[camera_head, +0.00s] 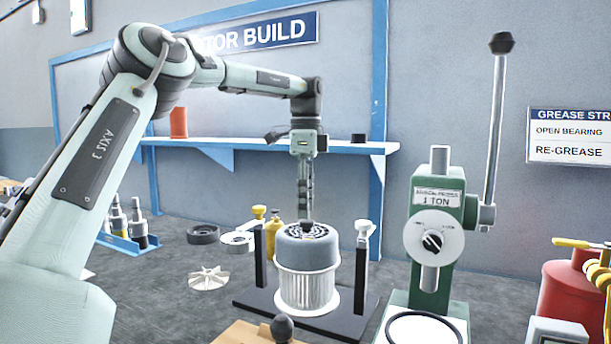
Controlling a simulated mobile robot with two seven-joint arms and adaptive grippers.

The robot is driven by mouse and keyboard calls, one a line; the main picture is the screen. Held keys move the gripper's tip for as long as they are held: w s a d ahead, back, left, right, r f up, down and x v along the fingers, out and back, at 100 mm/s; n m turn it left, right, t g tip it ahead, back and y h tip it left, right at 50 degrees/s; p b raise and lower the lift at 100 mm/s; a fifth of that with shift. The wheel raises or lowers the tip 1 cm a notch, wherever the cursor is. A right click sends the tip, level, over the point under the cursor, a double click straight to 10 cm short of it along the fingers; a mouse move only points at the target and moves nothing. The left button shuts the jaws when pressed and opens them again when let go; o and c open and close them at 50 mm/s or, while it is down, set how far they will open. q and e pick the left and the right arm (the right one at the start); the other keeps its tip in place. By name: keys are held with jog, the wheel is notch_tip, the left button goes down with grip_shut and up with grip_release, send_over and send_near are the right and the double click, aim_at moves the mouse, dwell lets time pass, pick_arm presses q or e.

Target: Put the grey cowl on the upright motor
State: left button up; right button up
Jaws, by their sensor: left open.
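The grey cowl (308,251), a blue-grey cap with a vented dark top, sits on the upper end of the upright motor (306,290). The motor is a pale finned cylinder standing on a dark base plate (255,300) between two dark posts. The cowl looks level; whether it is fully seated cannot be told from here. My left gripper (305,216) points straight down at the cowl's top, open, with its fingers seen nearly edge-on. Whether the fingertips touch the cowl is unclear. My right gripper is out of view.
A green press (436,210) with a tall lever stands close on the right. A red can (570,295) is far right. A shelf (345,147) runs behind.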

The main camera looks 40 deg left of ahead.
pick_arm(q)
notch_tip(320, 180, up, 9)
jog(key=shift+r, duration=0.2)
dwell(0.3)
